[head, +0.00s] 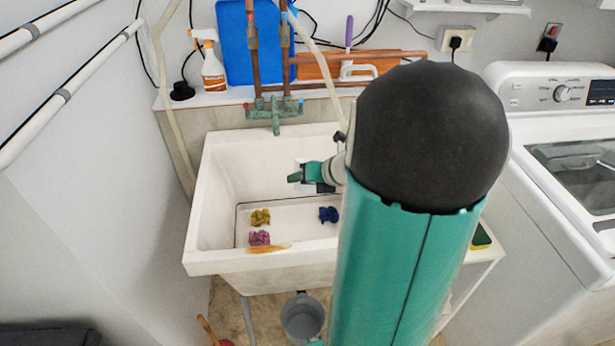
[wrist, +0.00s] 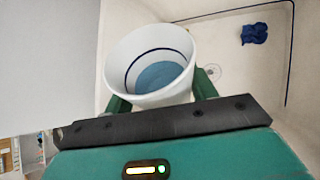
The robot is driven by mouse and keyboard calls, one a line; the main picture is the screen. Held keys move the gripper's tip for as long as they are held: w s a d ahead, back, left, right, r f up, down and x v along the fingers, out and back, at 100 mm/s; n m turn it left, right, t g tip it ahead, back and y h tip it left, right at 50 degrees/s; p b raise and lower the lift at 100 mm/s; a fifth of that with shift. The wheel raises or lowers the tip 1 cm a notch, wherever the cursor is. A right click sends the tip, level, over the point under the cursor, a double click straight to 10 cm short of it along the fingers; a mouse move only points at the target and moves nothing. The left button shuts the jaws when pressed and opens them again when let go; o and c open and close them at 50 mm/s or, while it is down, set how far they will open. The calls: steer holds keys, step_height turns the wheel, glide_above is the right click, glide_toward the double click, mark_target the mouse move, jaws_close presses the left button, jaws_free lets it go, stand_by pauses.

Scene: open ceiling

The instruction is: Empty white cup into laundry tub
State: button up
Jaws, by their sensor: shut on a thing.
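My gripper (wrist: 162,94) is shut on a white cup (wrist: 119,60), with one green finger on each side of it. The wrist view looks down into the cup, which has a dark blue ring inside and blue liquid (wrist: 162,76) in the bottom. In the head view, my gripper (head: 312,178) is over the inside of the white laundry tub (head: 222,172). There the cup is hard to make out against the white tub. The tub's drain (wrist: 212,72) shows beside the cup in the wrist view.
Yellow (head: 260,217), pink (head: 259,238) and blue (head: 328,214) bundles lie in the tub. A green tap (head: 276,112) is above its back rim. A spray bottle (head: 211,66) stands on the ledge, a washing machine (head: 560,150) at right, and a grey bucket (head: 302,318) below.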

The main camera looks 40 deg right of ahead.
steer(key=m+g+y, duration=0.1)
steer(key=g+y, duration=0.1)
steer(key=y, duration=0.1)
steer(key=shift+s+r+m+g, duration=0.1)
steer(key=shift+r+m+g, duration=0.2)
steer(key=shift+m, duration=0.1)
steer(key=y, duration=0.1)
steer(key=m+g+y, duration=0.1)
steer(key=g+y, duration=0.1)
steer(key=shift+w+d+r+m+y, duration=0.2)
steer(key=shift+d+m+y, duration=0.1)
steer(key=shift+m, duration=0.1)
steer(key=shift+w+d+r+m+g+y, duration=0.1)
steer(key=shift+w+d+m+g+y, duration=0.1)
steer(key=shift+m+g+y, duration=0.35)
steer(key=shift+w+d+r+m+g+y, duration=0.1)
steer(key=shift+w+m+g+y, duration=0.2)
steer(key=shift+y, duration=0.35)
steer(key=shift+d+r+m+g+y, duration=0.1)
steer(key=shift+r+m+g+y, duration=0.15)
steer(key=shift+r+g+y, duration=0.25)
steer(key=shift+w+d+r+m+y, duration=0.15)
steer(key=shift+d+r+m+y, duration=0.35)
steer(key=shift+y, duration=0.3)
steer(key=shift+a, duration=0.1)
